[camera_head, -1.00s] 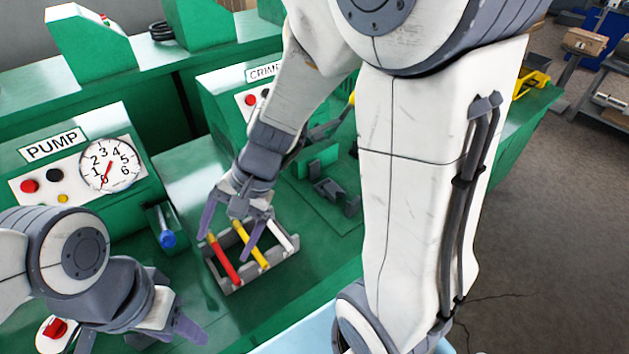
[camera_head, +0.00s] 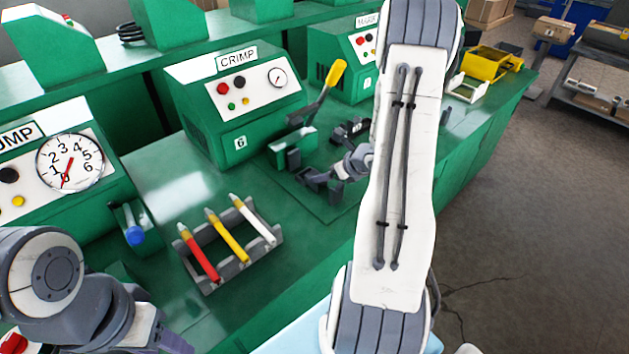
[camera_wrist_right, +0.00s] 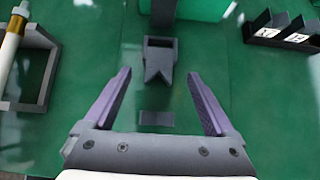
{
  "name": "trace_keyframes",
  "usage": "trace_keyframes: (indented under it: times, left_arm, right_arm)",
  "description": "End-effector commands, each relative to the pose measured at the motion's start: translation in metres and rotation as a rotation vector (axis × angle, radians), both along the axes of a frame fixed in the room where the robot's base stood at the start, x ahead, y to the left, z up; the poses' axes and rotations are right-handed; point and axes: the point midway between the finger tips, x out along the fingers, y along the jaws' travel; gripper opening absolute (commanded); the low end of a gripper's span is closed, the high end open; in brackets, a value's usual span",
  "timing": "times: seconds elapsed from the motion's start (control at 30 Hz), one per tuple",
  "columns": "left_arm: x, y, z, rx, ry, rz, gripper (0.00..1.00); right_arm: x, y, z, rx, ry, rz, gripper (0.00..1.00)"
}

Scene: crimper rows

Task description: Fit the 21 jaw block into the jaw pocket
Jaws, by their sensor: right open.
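My right gripper (camera_wrist_right: 159,74) is open and empty in the right wrist view, its purple fingers spread above the green bench. A grey V-notched block (camera_wrist_right: 160,60) with a square opening lies just ahead, between and beyond the fingertips. A dark rectangle (camera_wrist_right: 157,118) shows on the green plate between the fingers; I cannot tell whether it is the jaw pocket. Dark blocks with white number labels (camera_wrist_right: 283,32) stand at the upper right; their numbers are too small to read surely. In the head view the right gripper (camera_head: 356,163) is partly hidden by my arm. My left gripper (camera_head: 165,342) is at the lower left, its opening unclear.
The CRIMP machine (camera_head: 235,100) with a yellow-handled lever (camera_head: 335,75) stands behind the plate. A grey rack (camera_head: 210,285) holds red, yellow and white rods to the left. The PUMP panel (camera_head: 40,165) is farther left. Bare bench lies between rack and machine.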

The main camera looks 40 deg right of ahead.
Motion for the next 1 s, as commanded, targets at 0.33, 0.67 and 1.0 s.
trace_keyframes:
  times: [0.33,0.67,1.0]
  left_arm:
    - [0.000,0.000,0.008,0.000,0.000,0.000,0.50]
    - [0.000,0.000,0.012,0.000,0.000,0.000,0.50]
    - [0.000,0.000,0.012,0.000,0.000,0.000,0.50]
  right_arm:
    - [0.021,0.003,-0.025,0.001,0.001,0.004,0.90]
    - [0.042,0.004,-0.048,-0.001,-0.001,0.003,0.90]
    - [0.042,0.004,-0.048,-0.003,-0.001,0.003,0.29]
